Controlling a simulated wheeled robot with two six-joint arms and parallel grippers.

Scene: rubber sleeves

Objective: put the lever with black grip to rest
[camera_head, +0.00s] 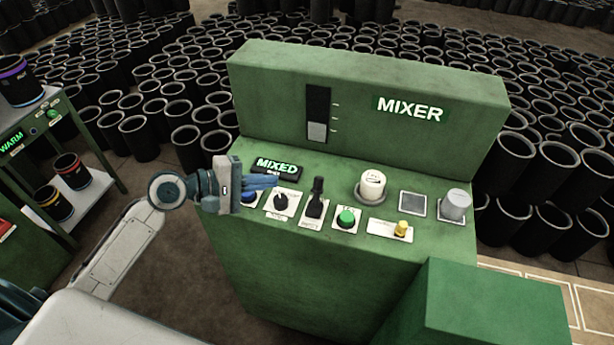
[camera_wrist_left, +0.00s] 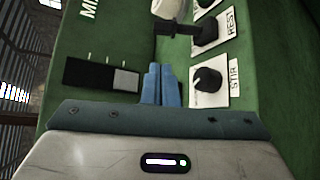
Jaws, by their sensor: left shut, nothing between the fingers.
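The lever with black grip (camera_head: 316,192) stands up from a white plate on the green mixer panel in the head view. In the left wrist view the lever (camera_wrist_left: 174,29) shows near the top, beside a plate lettered REST. My left gripper (camera_head: 276,181) is shut and empty, over the left end of the panel, to the left of the lever and apart from it. Its blue fingers (camera_wrist_left: 161,84) lie together in the left wrist view. My right gripper is not in view.
A black STIR knob (camera_head: 281,201) sits between my left gripper and the lever. A green button (camera_head: 346,217), a white knob (camera_head: 373,181), a small yellow knob (camera_head: 402,229) and a grey cylinder (camera_head: 455,204) are to the right. The MIXED display (camera_head: 277,167) is behind the fingers.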

